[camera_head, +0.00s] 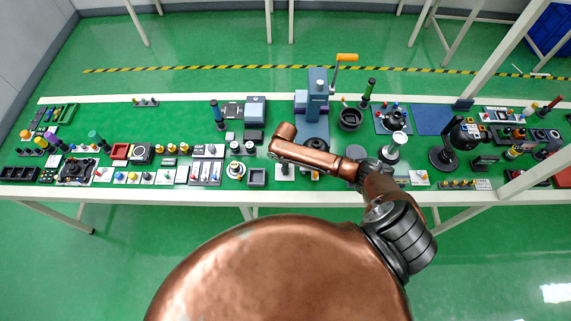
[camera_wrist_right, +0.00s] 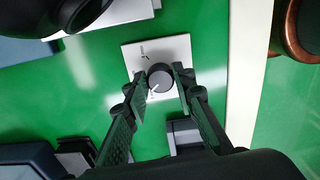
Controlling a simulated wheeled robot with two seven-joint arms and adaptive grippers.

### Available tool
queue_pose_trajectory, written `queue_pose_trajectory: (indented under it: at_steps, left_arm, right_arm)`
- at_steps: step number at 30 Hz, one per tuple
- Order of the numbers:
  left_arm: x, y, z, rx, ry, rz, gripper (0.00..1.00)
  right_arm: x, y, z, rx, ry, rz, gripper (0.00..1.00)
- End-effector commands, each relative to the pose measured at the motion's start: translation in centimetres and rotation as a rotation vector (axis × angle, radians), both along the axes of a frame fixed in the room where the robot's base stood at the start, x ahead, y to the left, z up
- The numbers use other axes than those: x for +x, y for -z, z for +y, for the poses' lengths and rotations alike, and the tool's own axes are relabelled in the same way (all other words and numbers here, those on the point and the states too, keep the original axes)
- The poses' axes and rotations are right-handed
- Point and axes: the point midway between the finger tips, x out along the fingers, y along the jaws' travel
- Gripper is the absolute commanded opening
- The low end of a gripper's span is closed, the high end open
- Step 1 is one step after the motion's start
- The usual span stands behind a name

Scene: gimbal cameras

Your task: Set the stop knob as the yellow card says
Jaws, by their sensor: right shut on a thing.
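The stop knob (camera_wrist_right: 160,78) is a round dark knob with a grey top and a white pointer line. It stands on a square white plate (camera_wrist_right: 181,45) with a small dark marking. The pointer line slants to the lower left of the wrist picture. My right gripper (camera_wrist_right: 160,80) is shut on the knob, one finger on each side. In the head view a white plate (camera_head: 280,178) shows below my copper arm near the table's front edge; the fingers are hard to make out there. I cannot single out the yellow card. My left gripper is not in view.
A grey square tray (camera_head: 257,178) stands just left of the plate; it also shows in the right wrist view (camera_wrist_right: 184,132). A blue press with an orange handle (camera_head: 318,90) stands behind. Many small devices crowd the long green table (camera_head: 180,115) on both sides.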

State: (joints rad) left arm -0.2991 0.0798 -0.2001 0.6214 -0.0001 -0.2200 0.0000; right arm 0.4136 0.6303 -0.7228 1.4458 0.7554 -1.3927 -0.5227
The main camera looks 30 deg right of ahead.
Motion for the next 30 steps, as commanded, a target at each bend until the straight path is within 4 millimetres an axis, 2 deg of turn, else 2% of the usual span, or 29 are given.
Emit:
queue_pose_trajectory:
  at_steps: [1,12,21,30]
  left_arm:
    - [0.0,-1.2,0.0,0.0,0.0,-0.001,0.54]
    - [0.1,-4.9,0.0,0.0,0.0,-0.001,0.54]
    - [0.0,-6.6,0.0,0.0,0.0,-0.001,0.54]
    - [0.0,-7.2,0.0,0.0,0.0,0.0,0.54]
  right_arm:
    - [-0.1,-0.5,0.1,0.002,0.047,0.002,0.0]
    - [-0.1,-0.3,0.2,0.002,0.387,0.003,0.0]
    - [-0.1,-0.2,0.2,0.002,0.583,0.001,0.0]
    - [-0.1,0.0,0.1,0.001,0.676,-0.001,0.0]
